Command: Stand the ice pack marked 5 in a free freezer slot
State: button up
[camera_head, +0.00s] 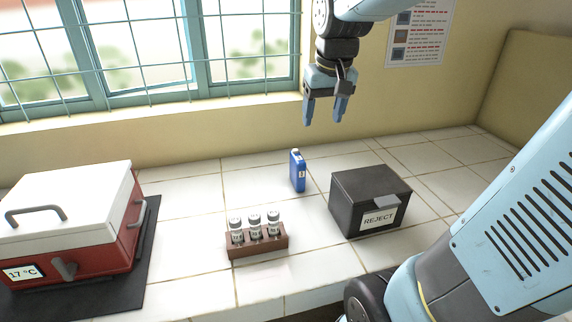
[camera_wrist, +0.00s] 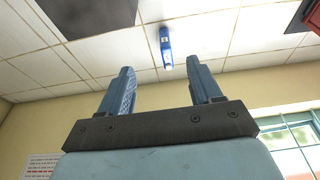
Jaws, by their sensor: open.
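A blue ice pack (camera_head: 297,172) with a white cap and a white label stands upright on the tiled counter, left of the black box. The mark on its label is too small to read surely. It also shows in the wrist view (camera_wrist: 166,48), beyond the fingers. My gripper (camera_head: 324,122) is open and empty, high above the counter, and apart from the pack. Its two fingers also show in the wrist view (camera_wrist: 162,82). A red chest with a white lid (camera_head: 68,205) stands at the left, lid down, its display reading 17 °C. No freezer slot is in view.
A black box (camera_head: 352,205) labelled REJECT stands right of the pack. A brown rack (camera_head: 258,247) with 3 capped vials stands at the front. The chest rests on a dark mat (camera_head: 135,290). Counter behind the rack is clear. A barred window (camera_head: 150,50) is at the back.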

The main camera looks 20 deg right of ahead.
aim_at(297, 156)
jog(key=w+f+g, duration=0.2)
jog(key=w+f, duration=0.2)
jog(key=w, duration=0.4)
jog(key=w+f+g, duration=0.1)
jog(key=w+f, duration=0.4)
jog(key=w, duration=0.2)
jog(key=f, duration=0.8)
jog(key=shift+w+d+f, duration=0.15)
jog(key=shift+w+f, duration=0.05)
jog(key=shift+f, duration=0.15)
jog(key=f, duration=0.2)
jog(key=w+f, duration=0.1)
jog(key=shift+a+f, duration=0.3)
jog(key=shift+f, duration=0.75)
jog(key=shift+s, duration=0.1)
grip_shut()
